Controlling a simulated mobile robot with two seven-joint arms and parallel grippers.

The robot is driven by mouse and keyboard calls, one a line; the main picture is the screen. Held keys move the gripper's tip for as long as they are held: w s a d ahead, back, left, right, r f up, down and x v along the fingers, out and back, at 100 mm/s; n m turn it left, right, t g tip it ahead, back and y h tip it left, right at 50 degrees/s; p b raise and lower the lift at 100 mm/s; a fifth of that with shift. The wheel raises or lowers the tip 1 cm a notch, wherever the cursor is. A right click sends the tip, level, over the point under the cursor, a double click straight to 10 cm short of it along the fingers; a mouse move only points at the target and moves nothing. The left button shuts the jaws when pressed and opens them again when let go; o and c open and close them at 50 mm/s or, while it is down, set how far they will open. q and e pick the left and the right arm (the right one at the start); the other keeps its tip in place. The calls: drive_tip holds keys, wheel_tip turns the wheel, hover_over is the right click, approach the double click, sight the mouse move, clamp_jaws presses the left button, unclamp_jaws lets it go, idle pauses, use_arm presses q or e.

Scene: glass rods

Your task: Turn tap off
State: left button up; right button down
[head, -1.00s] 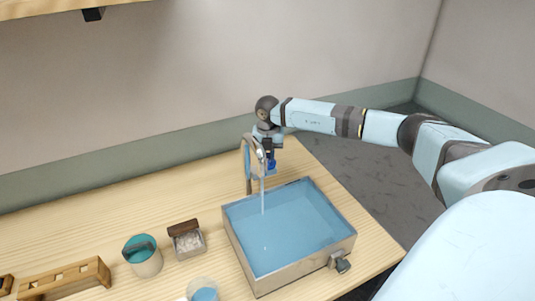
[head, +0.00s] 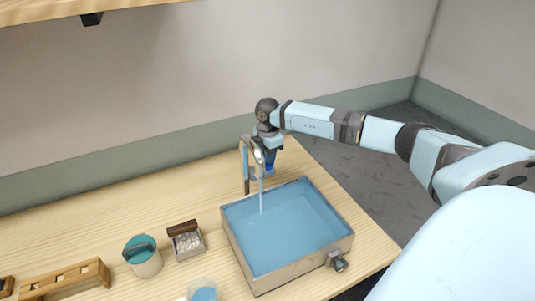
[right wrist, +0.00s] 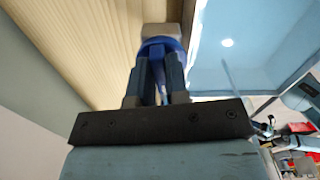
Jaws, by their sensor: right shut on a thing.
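The metal tap (head: 246,165) stands at the back edge of the water-filled basin, its spout curved over it. A thin water stream (head: 261,195) falls from the spout into the basin. My right gripper (head: 268,160) is behind the spout, at the blue tap handle (head: 269,171). In the right wrist view, my right gripper (right wrist: 158,62) has its two fingers shut on the blue handle (right wrist: 160,44), with a grey-brown block beyond it. The spout partly hides the gripper in the head view. My left gripper is not in view.
The basin (head: 240,257) has a drain valve (head: 338,262) at its front right. Left of it on the wooden table (head: 120,200) are a box of white pieces (head: 188,247), a teal-topped cup (head: 147,265), a blue-filled cup (head: 203,292) and a wooden rack (head: 65,283). The table's back left is clear.

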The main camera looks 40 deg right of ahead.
drive_tip(key=shift+m, duration=0.8)
drive_tip(key=c, duration=1.1)
unclamp_jaws()
drive_tip(key=shift+r, duration=0.15)
wheel_tip(320, 180, up, 14)
drive_tip(key=shift+f+b, duration=0.15)
drive_tip(key=shift+b, duration=1)
